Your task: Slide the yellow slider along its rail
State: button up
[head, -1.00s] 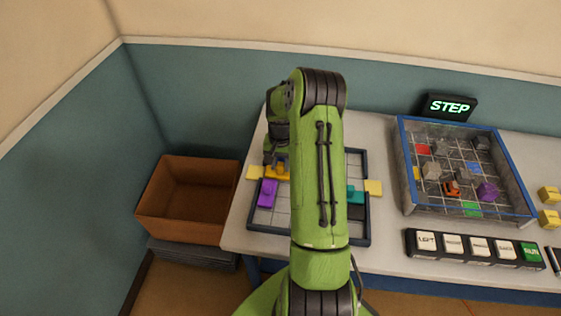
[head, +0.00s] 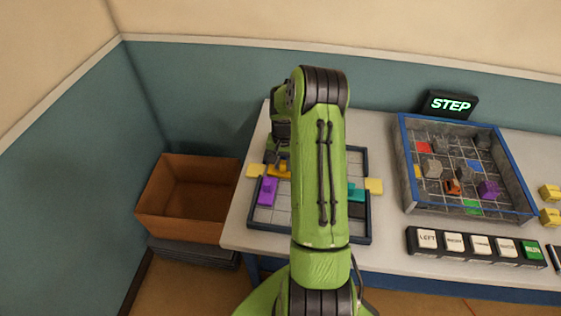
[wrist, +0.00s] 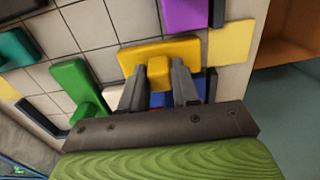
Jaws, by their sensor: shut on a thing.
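The yellow slider (wrist: 159,50) is a flat yellow block with a raised knob, lying on the tiled board in the wrist view. In the head view the slider (head: 284,170) shows only in part, left of my green arm. My gripper (wrist: 159,80) has its two dark fingers on either side of the knob and is shut on it. In the head view the gripper (head: 279,157) is partly hidden by my arm. The board (head: 270,217) has a dark blue frame; its middle is hidden behind my arm.
A purple block (head: 267,191) is beside the slider. A green block (wrist: 77,85) and a teal block (head: 356,194) are also on the board. Pale yellow tabs (head: 374,187) flank the frame. A blue-walled tray (head: 514,190) and labelled buttons (head: 453,243) stand right; an open brown box (head: 188,198) is left.

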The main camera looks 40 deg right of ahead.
jog(key=shift+s+d, duration=0.75)
jog(key=shift+s, duration=0.25)
jog(key=shift+s+d, duration=0.7)
jog(key=shift+s, duration=0.25)
jog(key=o, duration=0.6)
jog(key=shift+c, duration=0.2)
jog(key=shift+r, duration=0.1)
notch_tip(320, 180, up, 7)
jog(key=p, duration=0.4)
jog(key=shift+p, duration=0.3)
jog(key=shift+w, duration=0.1)
